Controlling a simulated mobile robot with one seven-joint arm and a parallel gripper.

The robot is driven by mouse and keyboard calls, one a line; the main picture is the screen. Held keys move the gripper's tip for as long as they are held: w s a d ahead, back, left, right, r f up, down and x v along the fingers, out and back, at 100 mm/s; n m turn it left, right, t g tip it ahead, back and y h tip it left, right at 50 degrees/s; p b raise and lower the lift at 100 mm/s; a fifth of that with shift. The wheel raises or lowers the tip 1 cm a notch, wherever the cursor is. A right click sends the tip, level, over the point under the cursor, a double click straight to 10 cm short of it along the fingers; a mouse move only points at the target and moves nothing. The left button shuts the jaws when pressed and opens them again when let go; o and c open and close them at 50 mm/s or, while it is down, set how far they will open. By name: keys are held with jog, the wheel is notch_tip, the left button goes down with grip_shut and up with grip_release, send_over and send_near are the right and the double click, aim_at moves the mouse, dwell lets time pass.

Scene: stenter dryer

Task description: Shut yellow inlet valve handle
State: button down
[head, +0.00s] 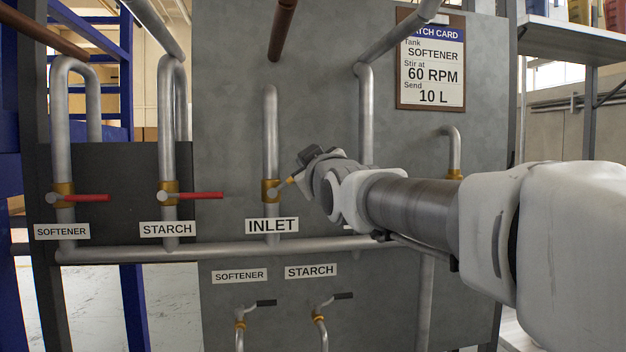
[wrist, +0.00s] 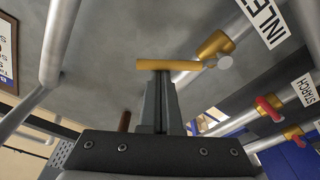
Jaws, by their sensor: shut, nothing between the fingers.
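The yellow inlet valve handle (wrist: 175,65) runs across the tips of my gripper (wrist: 160,75) in the wrist view. My gripper is shut with nothing between its fingers. The fingertips are at or very near the handle; I cannot tell whether they touch. In the head view a short piece of the yellow handle (head: 291,180) shows to the right of the brass inlet valve body (head: 270,192), tilted slightly up to the right. The rest is hidden behind my wrist. The brass body also shows in the wrist view (wrist: 214,45), above the INLET label (head: 272,226).
Red handles on the softener valve (head: 92,198) and starch valve (head: 200,195) stick out rightward, left of the inlet. Two black-handled taps (head: 265,303) are below. A batch card (head: 432,62) hangs upper right. Pipes run close around the inlet.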

jog(key=shift+w+d+f+m+t+h+b, duration=0.1)
jog(key=shift+d+f+m+h+b, duration=0.25)
jog(key=shift+f+m+b, duration=0.7)
jog(key=shift+w+d+f+m+t+h+b, duration=0.1)
jog(key=shift+d+f+m+h+b, duration=0.2)
jog(key=shift+m, duration=1.25)
jog(key=shift+w+d+f+m+t+h+b, duration=0.15)
jog(key=shift+d+f+m+b, duration=0.5)
jog(key=shift+m, duration=0.65)
jog(key=shift+s+a+f, duration=0.1)
jog(key=shift+a+f, duration=0.05)
jog(key=shift+f, duration=0.1)
jog(key=shift+r, duration=0.1)
